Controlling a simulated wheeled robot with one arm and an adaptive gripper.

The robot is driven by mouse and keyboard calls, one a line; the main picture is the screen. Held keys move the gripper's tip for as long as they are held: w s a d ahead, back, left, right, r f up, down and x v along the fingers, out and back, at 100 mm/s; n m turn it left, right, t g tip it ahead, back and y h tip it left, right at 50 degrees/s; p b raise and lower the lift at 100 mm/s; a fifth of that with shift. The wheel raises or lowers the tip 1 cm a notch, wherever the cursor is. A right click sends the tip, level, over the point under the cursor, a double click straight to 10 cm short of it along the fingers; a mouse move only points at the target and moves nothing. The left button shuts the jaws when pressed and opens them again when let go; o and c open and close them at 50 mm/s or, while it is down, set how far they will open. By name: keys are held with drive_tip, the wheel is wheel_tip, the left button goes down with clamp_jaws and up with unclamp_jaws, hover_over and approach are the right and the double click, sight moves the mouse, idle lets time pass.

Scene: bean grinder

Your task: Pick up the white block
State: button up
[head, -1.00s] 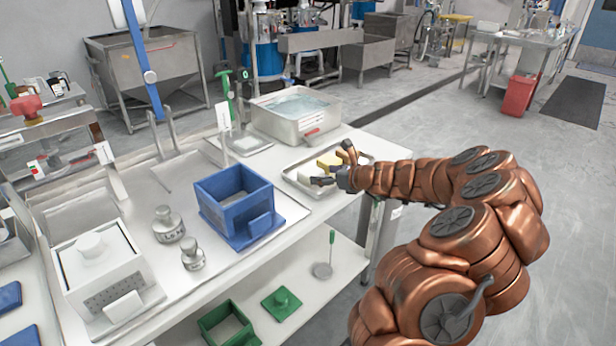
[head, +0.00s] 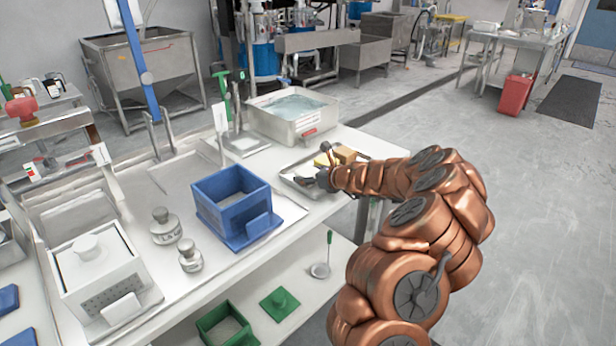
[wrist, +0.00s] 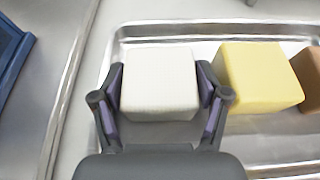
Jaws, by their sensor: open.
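The white block (wrist: 160,82) sits at the left end of a metal tray (wrist: 170,29) in the wrist view. My gripper (wrist: 161,82) is open, with one finger on each side of the white block. Whether the fingers touch its sides I cannot tell.
A yellow block (wrist: 258,78) stands just right of my right finger, with a brown block (wrist: 308,75) beyond it. A blue box (head: 233,200) stands left of the tray. A water-filled metal basin (head: 293,115) is behind the tray.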

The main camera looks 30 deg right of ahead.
drive_tip(key=c, duration=0.9)
drive_tip(key=shift+r, duration=0.15)
